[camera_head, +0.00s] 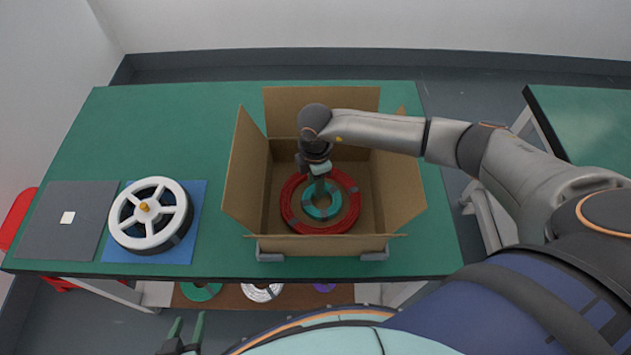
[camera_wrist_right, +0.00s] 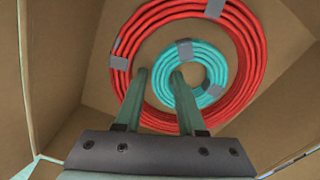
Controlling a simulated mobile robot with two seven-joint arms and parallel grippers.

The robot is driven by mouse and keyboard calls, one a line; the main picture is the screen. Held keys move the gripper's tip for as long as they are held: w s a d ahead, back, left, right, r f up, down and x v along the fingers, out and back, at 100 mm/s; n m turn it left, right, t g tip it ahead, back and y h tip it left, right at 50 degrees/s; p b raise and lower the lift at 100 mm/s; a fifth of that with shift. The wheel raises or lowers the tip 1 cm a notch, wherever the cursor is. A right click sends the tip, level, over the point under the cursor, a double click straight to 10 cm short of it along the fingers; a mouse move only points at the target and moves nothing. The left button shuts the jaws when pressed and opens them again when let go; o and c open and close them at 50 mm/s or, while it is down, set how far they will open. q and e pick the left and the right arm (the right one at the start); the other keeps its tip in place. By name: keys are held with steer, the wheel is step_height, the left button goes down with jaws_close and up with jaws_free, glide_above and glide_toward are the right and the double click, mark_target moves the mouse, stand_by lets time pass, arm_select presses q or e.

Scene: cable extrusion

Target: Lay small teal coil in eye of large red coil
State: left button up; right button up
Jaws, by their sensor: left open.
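The large red coil (camera_head: 290,205) lies flat on the floor of the open cardboard box, and it also shows in the right wrist view (camera_wrist_right: 252,50). The small teal coil (camera_head: 323,212) is inside the eye of the red coil, nearer its right side in the wrist view (camera_wrist_right: 217,75). My right gripper (camera_wrist_right: 159,73) reaches down into the box. Whether the teal coil touches the box floor is unclear. My left gripper (camera_head: 187,325) is open and empty, in front of the table.
The box (camera_head: 245,175) has raised flaps around the coils. A white reel (camera_head: 130,232) stands on a blue mat (camera_head: 186,250) at left, beside a grey mat (camera_head: 65,240) with a small white square. More coils (camera_head: 262,291) lie below the green table (camera_head: 180,125). Its back left is clear.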

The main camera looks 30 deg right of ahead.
steer(key=shift+o, duration=1.1)
step_height(320, 180, up, 12)
steer(key=shift+r, duration=0.2)
